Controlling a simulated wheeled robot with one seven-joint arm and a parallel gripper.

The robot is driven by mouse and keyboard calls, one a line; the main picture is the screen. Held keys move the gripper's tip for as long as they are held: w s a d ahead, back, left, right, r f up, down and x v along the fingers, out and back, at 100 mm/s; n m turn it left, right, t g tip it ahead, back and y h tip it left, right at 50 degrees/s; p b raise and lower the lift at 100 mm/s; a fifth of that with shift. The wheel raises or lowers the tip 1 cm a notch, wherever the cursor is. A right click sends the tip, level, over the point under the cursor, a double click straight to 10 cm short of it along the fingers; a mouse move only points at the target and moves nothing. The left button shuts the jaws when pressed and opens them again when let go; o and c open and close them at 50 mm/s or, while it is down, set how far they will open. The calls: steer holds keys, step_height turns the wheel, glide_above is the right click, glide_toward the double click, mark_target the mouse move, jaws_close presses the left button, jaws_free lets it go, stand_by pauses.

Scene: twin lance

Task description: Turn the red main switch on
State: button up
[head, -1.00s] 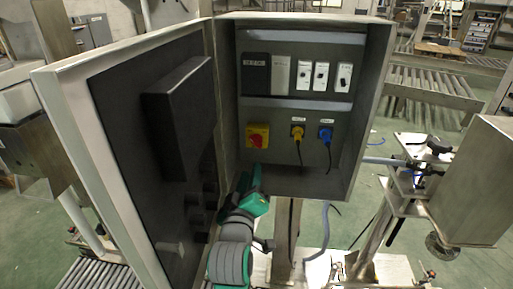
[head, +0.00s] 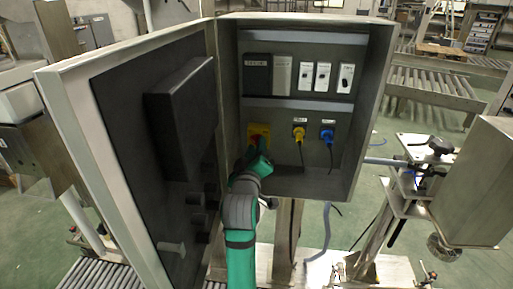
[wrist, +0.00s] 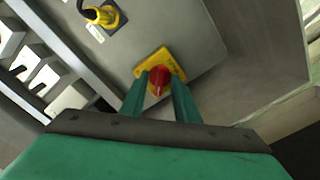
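The red main switch (wrist: 159,79) is a red rotary knob on a yellow square plate (wrist: 158,60), fixed to the grey back panel of an open cabinet. In the head view the yellow plate (head: 259,130) shows above my gripper (head: 256,152), which partly covers the knob. In the wrist view my gripper (wrist: 159,82) has its two green fingers apart, one on each side of the red knob. Gaps seem to show between fingers and knob; whether they touch it is not clear. The knob's grip looks roughly upright in the wrist picture.
Right of the switch are a yellow plug (head: 299,134) and a blue plug (head: 326,136) with hanging cables. A row of modules (head: 300,76) sits above. The open cabinet door (head: 125,140) stands close left of my arm; the cabinet side wall (head: 370,110) bounds the right.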

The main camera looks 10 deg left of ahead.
steer(key=shift+w+d, duration=0.15)
steer(key=shift+w, duration=0.15)
steer(key=shift+s+a, duration=0.1)
steer(key=shift+a, duration=0.2)
jaws_close()
steer(key=shift+m, duration=0.3)
steer(key=m, duration=1.7)
steer(key=shift+f, duration=0.1)
steer(key=shift+m, duration=0.3)
